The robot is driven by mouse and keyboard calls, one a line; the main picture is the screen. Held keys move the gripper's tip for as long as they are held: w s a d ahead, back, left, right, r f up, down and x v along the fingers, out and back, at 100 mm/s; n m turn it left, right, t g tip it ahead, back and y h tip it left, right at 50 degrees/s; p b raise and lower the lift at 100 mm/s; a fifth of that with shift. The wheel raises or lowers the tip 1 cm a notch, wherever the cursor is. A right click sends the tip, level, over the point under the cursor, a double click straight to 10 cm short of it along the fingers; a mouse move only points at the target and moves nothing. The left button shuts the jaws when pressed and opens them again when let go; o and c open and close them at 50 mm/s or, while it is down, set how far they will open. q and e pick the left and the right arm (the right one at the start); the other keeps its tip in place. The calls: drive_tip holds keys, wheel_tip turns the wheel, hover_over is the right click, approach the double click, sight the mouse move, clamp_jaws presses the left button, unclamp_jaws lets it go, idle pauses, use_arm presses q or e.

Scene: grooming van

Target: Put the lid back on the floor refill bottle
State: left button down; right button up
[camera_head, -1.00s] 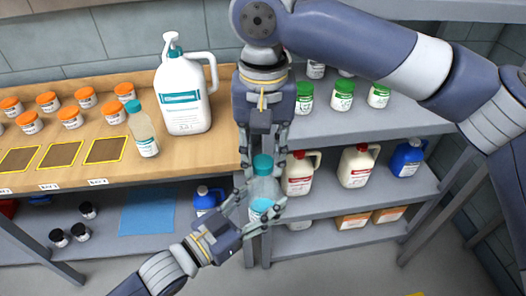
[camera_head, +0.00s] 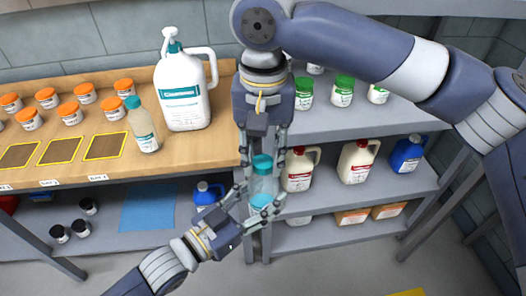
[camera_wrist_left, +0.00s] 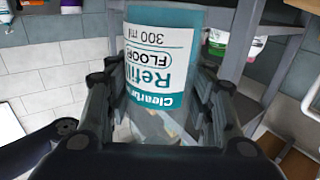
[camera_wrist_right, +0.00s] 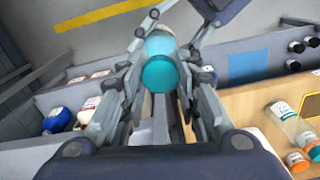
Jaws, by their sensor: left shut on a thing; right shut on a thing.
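The floor refill bottle (camera_head: 262,184) is a clear bottle with a teal label, upright in the head view. My left gripper (camera_head: 262,203) is shut on its lower part. The left wrist view shows its label (camera_wrist_left: 155,55), which reads Refill, FLOOR, 300 ml, upside down. The teal lid (camera_head: 263,162) is at the bottle's top, held from above by my right gripper (camera_head: 263,154), which is shut on it. The right wrist view shows the lid (camera_wrist_right: 160,73) in line with the bottle (camera_wrist_right: 160,44). I cannot tell whether the lid is seated or just resting there.
A similar teal-capped bottle (camera_head: 143,128) and a large white pump jug (camera_head: 184,100) stand on the wooden counter (camera_head: 190,150) at left. Orange-lidded jars (camera_head: 71,115) stand farther left. Grey shelves (camera_head: 345,199) with jugs are close behind the grippers at right.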

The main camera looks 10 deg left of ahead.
drive_tip(key=m, duration=1)
drive_tip(key=shift+a, duration=0.1)
drive_tip(key=m, duration=0.4)
drive_tip(key=shift+a+r+m, duration=0.1)
drive_tip(key=shift+m, duration=0.6)
drive_tip(key=shift+s+a+m, duration=0.15)
drive_tip(key=shift+s+m, duration=0.05)
drive_tip(key=shift+m, duration=0.6)
drive_tip(key=shift+o, duration=0.2)
drive_tip(key=shift+s+a, duration=0.1)
drive_tip(key=shift+s, duration=0.15)
drive_tip(key=shift+w+f, duration=0.1)
drive_tip(key=shift+f, duration=0.1)
drive_tip(key=shift+o, duration=0.4)
